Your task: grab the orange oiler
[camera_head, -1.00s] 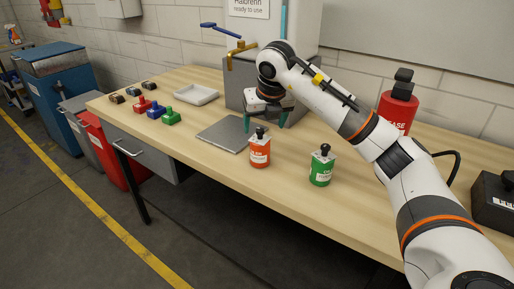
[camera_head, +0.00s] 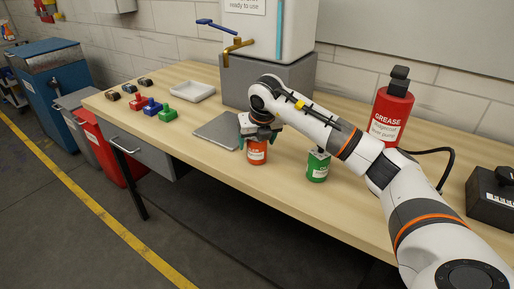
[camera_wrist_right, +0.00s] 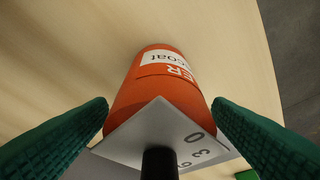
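The orange oiler (camera_head: 257,153) stands upright on the wooden workbench, near its front edge. It has a white label and a dark nozzle, which my gripper hides in the head view. My right gripper (camera_head: 260,139) is over the oiler, pointing down. In the right wrist view the oiler's orange body (camera_wrist_right: 160,85) and its grey plate top (camera_wrist_right: 165,135) lie between the two green fingers (camera_wrist_right: 160,118). The fingers are open, with gaps on both sides. My left gripper is not in view.
A green oiler (camera_head: 317,166) stands just right of the orange one. A flat grey plate (camera_head: 218,131) lies to the left. A red grease canister (camera_head: 390,117) and a black box (camera_head: 492,198) are at the right. Small coloured stamps (camera_head: 150,104) and a white tray (camera_head: 190,92) are further left.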

